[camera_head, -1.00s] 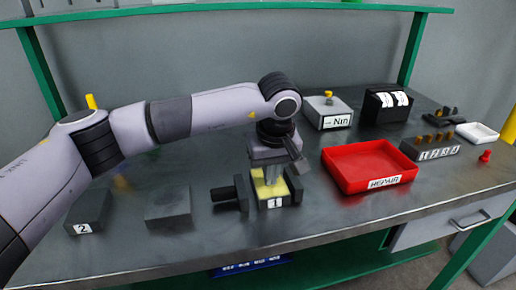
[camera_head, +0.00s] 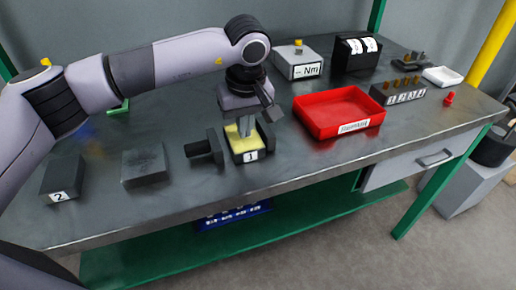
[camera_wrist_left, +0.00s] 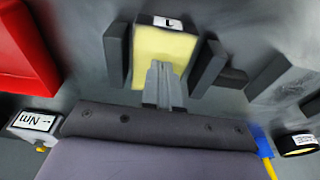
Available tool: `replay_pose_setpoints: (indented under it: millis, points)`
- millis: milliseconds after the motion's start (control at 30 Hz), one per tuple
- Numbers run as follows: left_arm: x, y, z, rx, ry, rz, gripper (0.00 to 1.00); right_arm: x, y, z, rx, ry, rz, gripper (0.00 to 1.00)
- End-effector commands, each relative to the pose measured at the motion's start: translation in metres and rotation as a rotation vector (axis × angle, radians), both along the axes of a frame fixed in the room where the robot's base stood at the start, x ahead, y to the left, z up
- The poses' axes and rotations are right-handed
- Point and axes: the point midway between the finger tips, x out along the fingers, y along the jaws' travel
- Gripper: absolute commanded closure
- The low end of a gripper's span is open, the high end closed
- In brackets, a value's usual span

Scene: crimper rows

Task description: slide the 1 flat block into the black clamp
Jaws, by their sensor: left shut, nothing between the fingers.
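The flat block (camera_head: 235,144) has a yellow top. It lies between the dark jaws of the black clamp (camera_head: 207,149), with a white label "1" on the dark front end. The wrist view shows the yellow top (camera_wrist_left: 163,45) between the left jaw (camera_wrist_left: 117,52) and the right jaw (camera_wrist_left: 208,69). My left gripper (camera_head: 246,132) is shut and empty, pointing down at the yellow top; its fingertips (camera_wrist_left: 161,72) are at or just above it. I cannot tell whether they touch. The fingers hide part of the block. My right gripper is not in view.
A grey block (camera_head: 145,166) and a dark block labelled "2" (camera_head: 62,180) stand to the left. A red tray (camera_head: 340,111) is at the right. A box marked "Nm" (camera_head: 299,63) stands behind. Bare bench (camera_head: 290,155) shows in front of the tray.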

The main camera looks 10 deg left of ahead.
Motion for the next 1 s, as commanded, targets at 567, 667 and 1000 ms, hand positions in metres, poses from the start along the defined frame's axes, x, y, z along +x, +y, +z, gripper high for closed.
replay_pose_setpoints:
  millis: [567, 667, 1000]
  points:
    - [-0.087, -0.062, 0.001, 0.0, -0.002, -0.003, 1.0, 0.0, 0.004, -0.011, 0.015, 0.006, -0.005, 0.57]
    - [-0.096, -0.067, 0.001, -0.001, -0.002, -0.002, 1.0, 0.001, 0.005, -0.011, 0.016, 0.006, 0.0, 0.57]
    - [-0.102, -0.07, 0.002, -0.001, -0.002, 0.002, 1.0, 0.002, 0.005, -0.008, 0.013, 0.003, 0.004, 0.57]
